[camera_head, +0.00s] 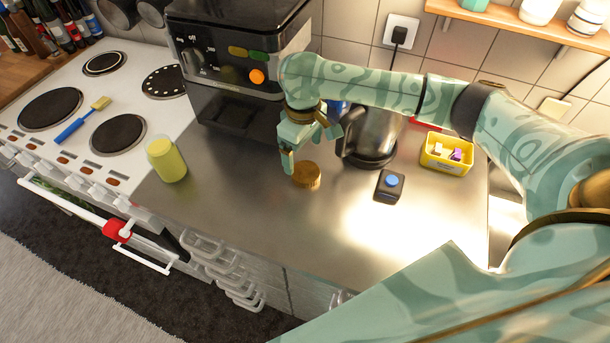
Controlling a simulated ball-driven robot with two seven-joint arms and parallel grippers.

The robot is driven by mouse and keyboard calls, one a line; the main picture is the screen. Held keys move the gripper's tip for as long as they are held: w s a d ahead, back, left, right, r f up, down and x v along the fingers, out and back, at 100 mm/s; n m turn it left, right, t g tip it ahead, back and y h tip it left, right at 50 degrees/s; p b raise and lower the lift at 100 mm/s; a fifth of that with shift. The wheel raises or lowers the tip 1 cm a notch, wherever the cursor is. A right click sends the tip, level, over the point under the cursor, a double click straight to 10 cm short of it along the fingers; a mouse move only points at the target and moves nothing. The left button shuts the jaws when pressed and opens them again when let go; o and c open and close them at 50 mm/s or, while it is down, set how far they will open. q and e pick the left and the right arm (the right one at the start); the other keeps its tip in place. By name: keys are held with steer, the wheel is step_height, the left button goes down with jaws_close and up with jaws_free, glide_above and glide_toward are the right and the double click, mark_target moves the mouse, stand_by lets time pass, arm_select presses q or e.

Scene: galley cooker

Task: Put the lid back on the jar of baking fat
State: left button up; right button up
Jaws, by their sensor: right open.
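The jar of baking fat (166,162) is a clear jar with pale yellow contents. It stands upright without a lid on the steel counter, at the edge of the stove. A round golden-brown lid (306,175) lies flat on the counter to the right of the jar. My right gripper (306,152) is open with its fingers pointing down, just above and behind the lid. One finger shows close to the lid's left side; I cannot tell whether it touches. The jaws hold nothing that I can see. My left gripper is not in view.
A dark coffee machine (235,65) stands behind, with a dark kettle (370,140) right of the gripper. A black box with a blue button (390,185) and a yellow tub (446,153) sit farther right. The stove (85,100) carries a blue brush (75,128). The front counter is clear.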

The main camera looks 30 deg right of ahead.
mark_target(304, 170)
steer(key=shift+f, duration=0.8)
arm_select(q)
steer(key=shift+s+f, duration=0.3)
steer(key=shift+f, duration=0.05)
arm_select(e)
steer(key=shift+r, duration=0.1)
step_height(304, 170, down, 6)
steer(key=b, duration=0.3)
steer(key=shift+r, duration=0.25)
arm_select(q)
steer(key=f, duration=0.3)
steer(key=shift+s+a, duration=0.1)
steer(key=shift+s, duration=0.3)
arm_select(e)
steer(key=shift+s+r, duration=0.1)
steer(key=c, duration=1.1)
